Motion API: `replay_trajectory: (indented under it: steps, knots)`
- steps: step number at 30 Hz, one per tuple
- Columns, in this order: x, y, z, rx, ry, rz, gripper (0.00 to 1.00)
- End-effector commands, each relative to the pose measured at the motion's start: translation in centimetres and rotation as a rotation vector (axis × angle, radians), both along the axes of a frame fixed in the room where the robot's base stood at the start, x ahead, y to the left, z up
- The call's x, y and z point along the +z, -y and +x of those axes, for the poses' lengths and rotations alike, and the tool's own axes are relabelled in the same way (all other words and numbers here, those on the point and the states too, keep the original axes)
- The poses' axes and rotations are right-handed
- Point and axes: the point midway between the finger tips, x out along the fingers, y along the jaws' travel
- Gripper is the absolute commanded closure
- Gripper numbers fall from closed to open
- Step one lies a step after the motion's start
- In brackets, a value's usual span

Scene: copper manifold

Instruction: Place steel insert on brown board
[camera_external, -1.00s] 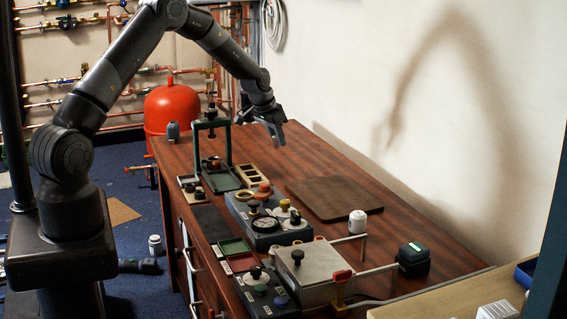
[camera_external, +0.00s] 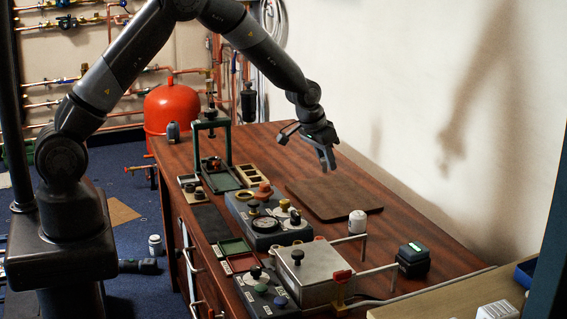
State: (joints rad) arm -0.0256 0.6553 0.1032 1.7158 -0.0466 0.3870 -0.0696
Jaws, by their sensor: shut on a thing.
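The brown board (camera_external: 335,199) lies flat on the wooden workbench near the wall, and its top looks bare. My gripper (camera_external: 326,164) is in the air above the far part of the board, pointing down. It is shut on a small piece, taken to be the steel insert, which is too small and dark to make out between the fingers. The gripper is apart from the board, with clear air between them.
A grey box with a gauge (camera_external: 267,223) and a metal box with a black knob (camera_external: 312,271) stand in front of the board. A white-capped post (camera_external: 357,222) stands near its right corner. A green press frame (camera_external: 227,153) stands at left.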

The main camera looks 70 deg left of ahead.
Motion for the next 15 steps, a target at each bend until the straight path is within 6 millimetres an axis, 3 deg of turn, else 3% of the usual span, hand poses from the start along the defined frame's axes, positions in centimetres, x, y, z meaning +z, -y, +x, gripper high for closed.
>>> replay_trajectory:
  steps: [3, 7, 11, 15]
  knots:
    - [0.3, 2.3, -0.2, -0.008, 0.004, 0.0, 0.97]
    - [0.2, 3.3, -0.3, -0.009, 0.006, -0.002, 0.97]
    - [-0.8, 2.0, 0.1, -0.003, 0.005, -0.002, 0.97]
    - [-2.7, -1.1, 1.1, -0.002, 0.003, -0.003, 0.97]
